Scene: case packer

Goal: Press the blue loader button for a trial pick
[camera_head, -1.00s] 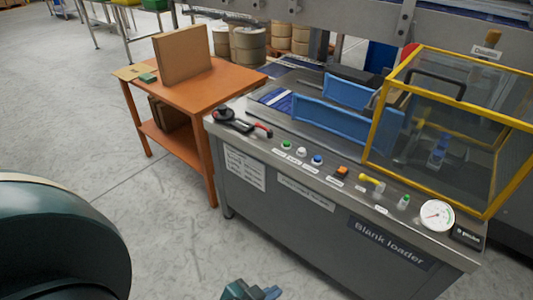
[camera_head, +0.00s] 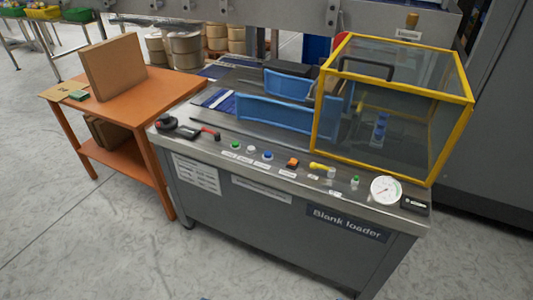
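The blue loader button (camera_head: 267,155) sits on the front control strip of the grey blank loader (camera_head: 290,215), in the middle of the camera_head view. A white button (camera_head: 250,149) and a green button (camera_head: 235,145) are just left of it. Nothing covers the blue button. Neither of my grippers shows in this view.
A yellow-framed clear guard (camera_head: 392,110) stands on the loader's right. A black and red handle (camera_head: 170,124) is at the strip's left end, a gauge (camera_head: 386,190) at the right. An orange table (camera_head: 120,106) stands left. The floor in front is clear.

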